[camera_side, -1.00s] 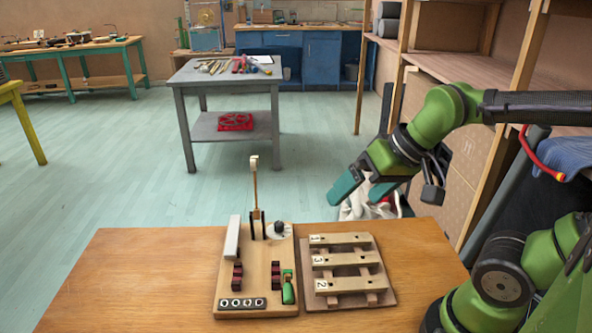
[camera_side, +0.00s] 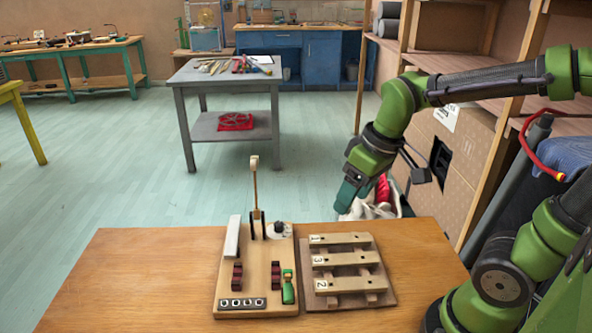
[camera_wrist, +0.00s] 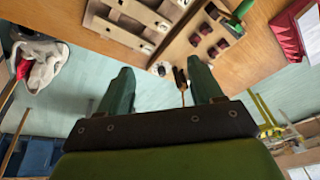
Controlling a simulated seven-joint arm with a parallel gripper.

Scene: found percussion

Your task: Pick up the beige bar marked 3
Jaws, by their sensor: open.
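The beige bar marked 3 (camera_side: 348,259) is the middle of three bars lying across a wooden rack on the table; it also shows in the wrist view (camera_wrist: 138,11). The bar marked 1 (camera_side: 345,239) lies behind it and the bar marked 2 (camera_side: 350,284) in front. My gripper (camera_side: 347,195) is empty, above and behind the rack near the table's far edge, apart from all bars. In the wrist view its two green fingers (camera_wrist: 160,82) stand wide apart with nothing between them.
A wooden board (camera_side: 229,289) with a lever, dark red blocks and a green-handled part stands just left of the rack. A white bag (camera_side: 370,210) sits beyond the table. The wooden table (camera_side: 140,280) is clear at the left.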

